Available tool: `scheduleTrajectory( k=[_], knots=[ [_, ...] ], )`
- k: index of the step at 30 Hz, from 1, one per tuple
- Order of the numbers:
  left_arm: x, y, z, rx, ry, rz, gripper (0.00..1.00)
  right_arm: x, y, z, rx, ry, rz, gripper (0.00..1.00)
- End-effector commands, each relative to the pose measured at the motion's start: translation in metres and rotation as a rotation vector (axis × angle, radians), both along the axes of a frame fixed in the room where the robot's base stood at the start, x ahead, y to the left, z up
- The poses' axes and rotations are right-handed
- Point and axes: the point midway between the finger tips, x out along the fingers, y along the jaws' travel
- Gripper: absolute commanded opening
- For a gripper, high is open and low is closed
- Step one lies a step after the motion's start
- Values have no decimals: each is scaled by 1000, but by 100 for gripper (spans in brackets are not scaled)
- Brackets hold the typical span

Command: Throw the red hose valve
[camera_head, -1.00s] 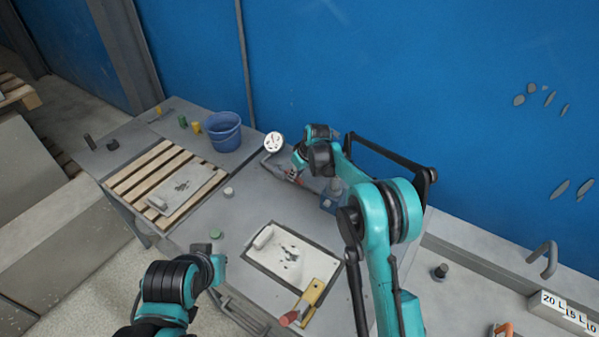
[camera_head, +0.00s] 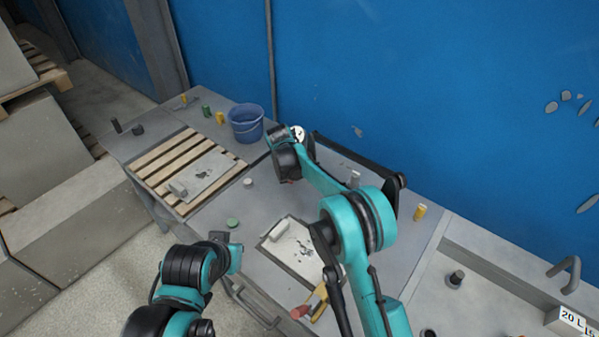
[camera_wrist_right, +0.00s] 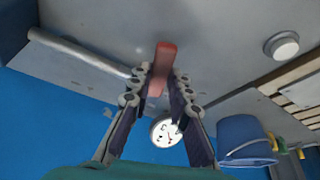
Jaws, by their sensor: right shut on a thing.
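The red valve lever (camera_wrist_right: 165,55) shows in the right wrist view, between the fingers of my right gripper (camera_wrist_right: 162,80). The gripper is shut on it. A grey pipe (camera_wrist_right: 80,52) runs to the left of the lever. A round white gauge (camera_wrist_right: 165,132) shows beyond the fingers; it also shows in the head view (camera_head: 298,133), beside my right wrist. In the head view, my right arm hides its gripper and most of the valve. My left gripper (camera_head: 226,252) is low at the table's front edge, away from the valve; its finger opening is unclear.
A blue bucket (camera_head: 246,123) stands at the back of the grey table, with a wooden pallet (camera_head: 160,160) left of it. A panel mould (camera_head: 298,262) with a roller and a red-handled tool lies in front. A blue wall (camera_head: 400,80) closes the back.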

Motion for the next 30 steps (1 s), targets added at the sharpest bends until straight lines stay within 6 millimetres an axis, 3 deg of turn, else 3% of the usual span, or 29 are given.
scheduleTrajectory(
  k=[15,30],
  knots=[
    [0,0,9,0,0,0,0,12,29,0,4,0,-319,0],
    [0,0,10,0,0,0,0,14,32,0,5,-1,-372,0]
  ],
)
